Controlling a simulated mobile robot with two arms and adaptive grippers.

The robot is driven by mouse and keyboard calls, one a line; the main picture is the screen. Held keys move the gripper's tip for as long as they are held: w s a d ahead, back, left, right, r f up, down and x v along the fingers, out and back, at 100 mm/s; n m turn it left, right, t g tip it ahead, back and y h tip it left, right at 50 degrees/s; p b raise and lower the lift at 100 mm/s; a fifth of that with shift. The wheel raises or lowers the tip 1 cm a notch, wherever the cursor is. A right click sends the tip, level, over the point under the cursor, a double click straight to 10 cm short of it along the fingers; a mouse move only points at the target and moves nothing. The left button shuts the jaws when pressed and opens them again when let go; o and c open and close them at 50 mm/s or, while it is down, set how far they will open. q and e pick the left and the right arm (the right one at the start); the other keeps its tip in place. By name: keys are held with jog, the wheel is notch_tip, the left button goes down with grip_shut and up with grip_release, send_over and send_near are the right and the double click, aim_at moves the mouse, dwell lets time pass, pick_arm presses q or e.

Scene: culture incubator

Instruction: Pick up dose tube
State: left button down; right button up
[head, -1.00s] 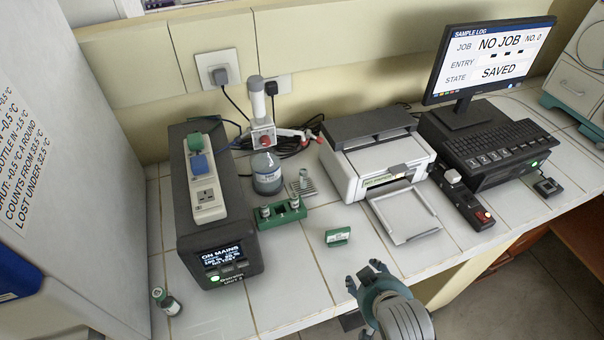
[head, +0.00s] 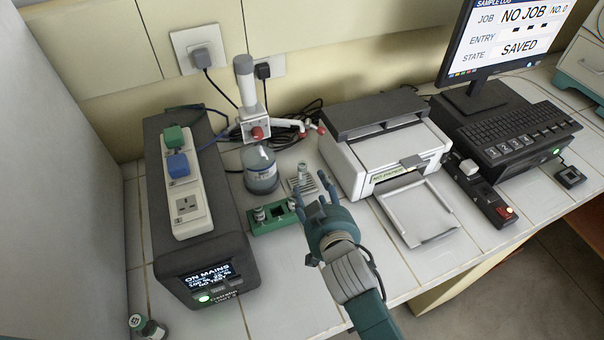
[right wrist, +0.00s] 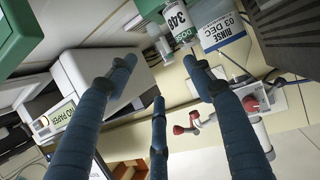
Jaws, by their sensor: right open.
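A small tube (right wrist: 181,22) with a white label reading "DOSE" shows at the top of the right wrist view, beside the green rack (right wrist: 150,6). In the head view the green rack (head: 270,228) holds small tubes, one at its left (head: 260,214) and one at its right (head: 292,204); I cannot read which is the dose tube there. My right gripper (head: 308,222) is open and empty, just right of the rack. Its three spread blue fingers (right wrist: 159,72) show in the right wrist view, apart from the tube. My left gripper is not in view.
A rinse bottle (head: 261,172) and another tube (head: 302,172) on a grate stand behind the rack. The power unit (head: 205,250) is left, the printer (head: 385,150) right. Counter before the rack is clear.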

aim_at(306, 172)
jog(key=p+x, duration=0.1)
jog(key=x, duration=0.4)
jog(key=shift+r, duration=0.1)
jog(key=shift+x, duration=0.95)
jog(key=shift+w+a+p, duration=0.15)
jog(key=shift+w+p, duration=0.15)
jog(key=shift+p, duration=0.15)
jog(key=x, duration=0.3)
jog(key=shift+w+a+f+p, duration=0.1)
jog(key=shift+w+f+p, duration=0.1)
jog(key=shift+f+p, duration=0.15)
jog(key=shift+w+f, duration=0.2)
jog(key=shift+w, duration=0.1)
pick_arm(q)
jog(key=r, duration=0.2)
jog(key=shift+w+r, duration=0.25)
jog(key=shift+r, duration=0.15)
pick_arm(e)
jog(key=shift+s, duration=0.1)
jog(key=c, duration=1)
jog(key=shift+c, duration=0.3)
